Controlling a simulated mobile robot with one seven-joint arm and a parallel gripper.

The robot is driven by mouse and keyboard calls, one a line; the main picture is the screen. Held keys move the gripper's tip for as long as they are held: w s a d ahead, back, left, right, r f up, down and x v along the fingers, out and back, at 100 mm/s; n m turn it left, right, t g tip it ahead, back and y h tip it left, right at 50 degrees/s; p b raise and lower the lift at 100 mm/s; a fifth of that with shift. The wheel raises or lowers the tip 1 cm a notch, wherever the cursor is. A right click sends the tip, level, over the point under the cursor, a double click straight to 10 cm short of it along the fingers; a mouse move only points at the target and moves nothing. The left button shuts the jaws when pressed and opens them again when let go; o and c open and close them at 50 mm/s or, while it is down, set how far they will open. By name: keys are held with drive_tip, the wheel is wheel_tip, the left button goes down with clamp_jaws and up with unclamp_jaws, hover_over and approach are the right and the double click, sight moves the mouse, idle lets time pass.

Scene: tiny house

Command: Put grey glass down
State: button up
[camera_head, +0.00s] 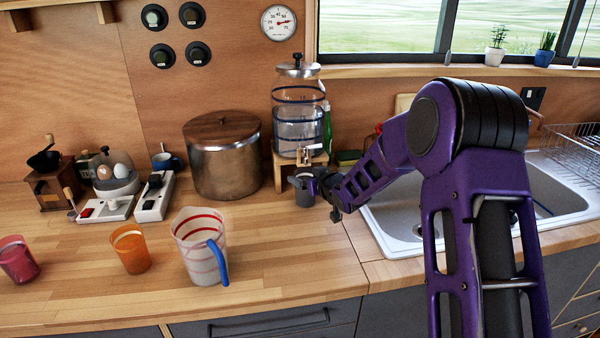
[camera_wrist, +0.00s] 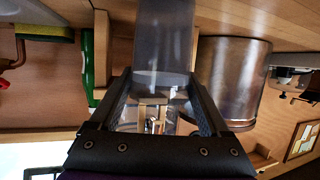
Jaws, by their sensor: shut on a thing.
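The grey glass (camera_head: 304,190) is a dark, see-through tumbler near the front of the water dispenser's wooden stand. My gripper (camera_head: 320,186) is shut on it from the right side. In the wrist view the glass (camera_wrist: 160,45) sits between the two fingers of my gripper (camera_wrist: 158,90) and runs up out of the frame. I cannot tell whether its base touches the counter. The wooden counter (camera_head: 290,262) has bare room in front of the glass.
The water dispenser (camera_head: 298,112) stands behind the glass, and a lidded steel pot (camera_head: 222,165) is to its left. A measuring jug (camera_head: 198,245), an orange cup (camera_head: 130,250) and a pink cup (camera_head: 18,260) stand further left. The sink (camera_head: 400,215) is to the right.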

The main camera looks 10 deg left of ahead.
drive_tip(key=shift+s+r, duration=0.15)
drive_tip(key=shift+s, duration=0.05)
drive_tip(key=o, duration=1.4)
drive_tip(key=shift+f, duration=0.2)
drive_tip(key=shift+c, duration=0.2)
drive_tip(key=shift+r, duration=0.2)
drive_tip(key=v, duration=1.2)
